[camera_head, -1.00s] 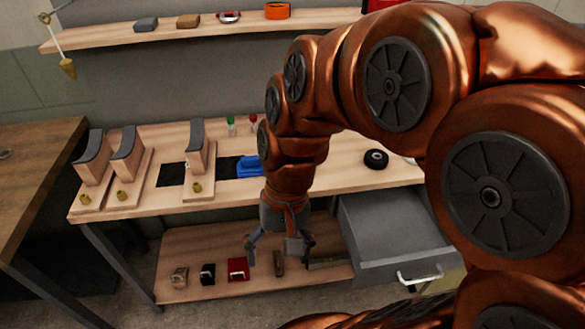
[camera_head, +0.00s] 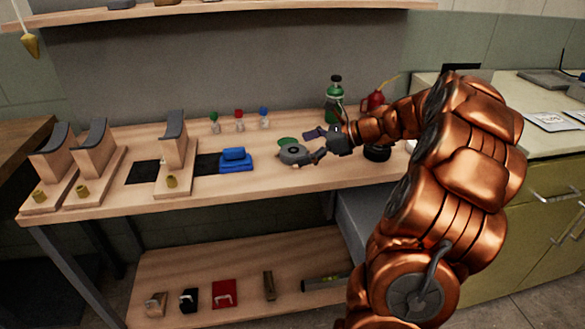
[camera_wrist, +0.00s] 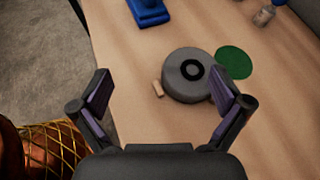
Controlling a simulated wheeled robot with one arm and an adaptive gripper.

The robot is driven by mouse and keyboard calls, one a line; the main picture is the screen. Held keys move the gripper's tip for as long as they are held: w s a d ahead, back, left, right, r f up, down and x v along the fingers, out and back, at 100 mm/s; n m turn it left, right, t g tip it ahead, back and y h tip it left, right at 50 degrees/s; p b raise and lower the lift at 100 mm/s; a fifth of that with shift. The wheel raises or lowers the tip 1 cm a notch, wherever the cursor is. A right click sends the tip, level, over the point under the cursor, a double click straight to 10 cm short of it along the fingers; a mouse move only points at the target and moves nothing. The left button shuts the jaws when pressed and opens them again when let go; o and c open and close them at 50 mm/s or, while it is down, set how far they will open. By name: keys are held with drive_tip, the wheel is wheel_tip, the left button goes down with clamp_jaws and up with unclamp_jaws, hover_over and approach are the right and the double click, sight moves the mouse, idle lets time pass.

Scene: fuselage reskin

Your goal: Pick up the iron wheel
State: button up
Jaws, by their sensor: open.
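A thick grey disc with a black ring at its centre, which looks like the iron wheel (camera_wrist: 182,82), lies flat on the workbench in the wrist view. It also shows on the bench in the head view (camera_head: 293,155). My gripper (camera_wrist: 163,92) is open and empty, with the wheel beyond its fingertips and nearer the right finger. In the head view my gripper (camera_head: 322,147) is just right of the wheel, low over the bench. Whether a finger touches the wheel is unclear.
A blue block (camera_head: 236,160) sits further left. A black round thing (camera_head: 377,153) is behind my arm. Several small bottles stand at the back.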

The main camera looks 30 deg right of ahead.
sight(296, 150)
drive_tip(key=d, duration=0.1)
drive_tip(key=d+f+m+t, duration=0.1)
drive_tip(key=d, duration=0.1)
drive_tip(key=d+m+b, duration=0.1)
drive_tip(key=d, duration=0.1)
drive_tip(key=shift+w+d+f+h, duration=0.1)
drive_tip(key=shift+w+f+h, duration=0.1)
drive_tip(key=shift+f+h, duration=0.1)
drive_tip(key=shift+r+b+x, duration=0.2)
drive_tip(key=shift+b+x, duration=0.55)
drive_tip(key=shift+x, duration=3)
drive_tip(key=c, duration=1.7)
drive_tip(key=shift+o, duration=0.2)
drive_tip(key=shift+r, duration=0.1)
